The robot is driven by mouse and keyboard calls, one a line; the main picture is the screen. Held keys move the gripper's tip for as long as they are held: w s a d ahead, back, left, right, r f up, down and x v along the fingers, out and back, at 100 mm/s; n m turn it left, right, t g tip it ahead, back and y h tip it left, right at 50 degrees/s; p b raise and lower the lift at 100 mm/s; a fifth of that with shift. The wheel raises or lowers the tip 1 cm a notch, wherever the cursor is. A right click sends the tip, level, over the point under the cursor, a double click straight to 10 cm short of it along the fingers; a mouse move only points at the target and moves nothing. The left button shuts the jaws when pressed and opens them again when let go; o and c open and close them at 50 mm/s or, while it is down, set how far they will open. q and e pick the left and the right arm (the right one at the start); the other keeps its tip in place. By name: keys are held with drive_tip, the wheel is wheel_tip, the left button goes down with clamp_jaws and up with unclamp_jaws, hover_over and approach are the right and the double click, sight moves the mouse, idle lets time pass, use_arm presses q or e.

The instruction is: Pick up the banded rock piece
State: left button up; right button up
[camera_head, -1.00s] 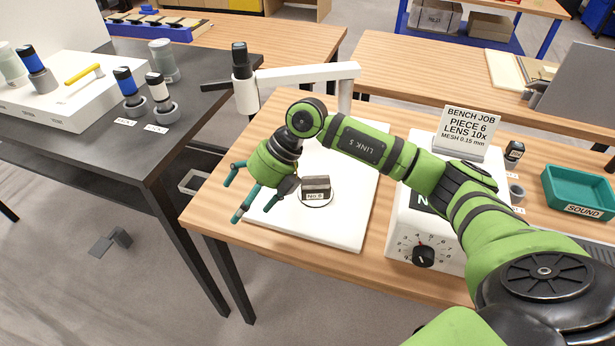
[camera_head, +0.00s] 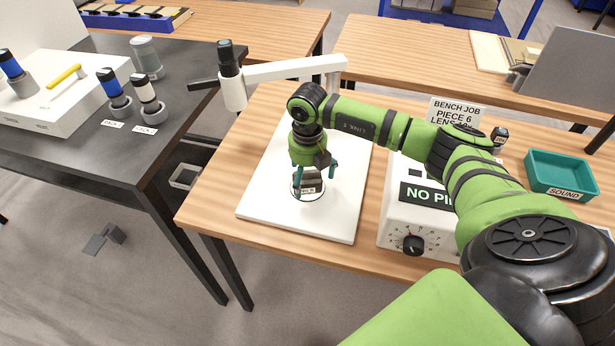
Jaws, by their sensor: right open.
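The banded rock piece (camera_head: 308,184) sits on a round spot of the white base plate (camera_head: 265,213), with a small label on its front face. My right gripper (camera_head: 314,188) points down over the piece, its teal fingers spread around it and open. The gripper's palm hides the top of the piece, and I cannot tell whether any finger touches it. My left gripper is not in view.
A white arm with a black eyepiece (camera_head: 230,65) stands behind. A white box with a dial (camera_head: 413,244) and a sign (camera_head: 455,113) are on the right, with a teal tray (camera_head: 561,174) beyond. A dark table (camera_head: 95,160) with lens holders is on the left.

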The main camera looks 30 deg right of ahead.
drive_tip(key=c, duration=1.8)
drive_tip(key=shift+a, duration=0.1)
drive_tip(key=shift+c, duration=0.5)
drive_tip(key=shift+r, duration=0.1)
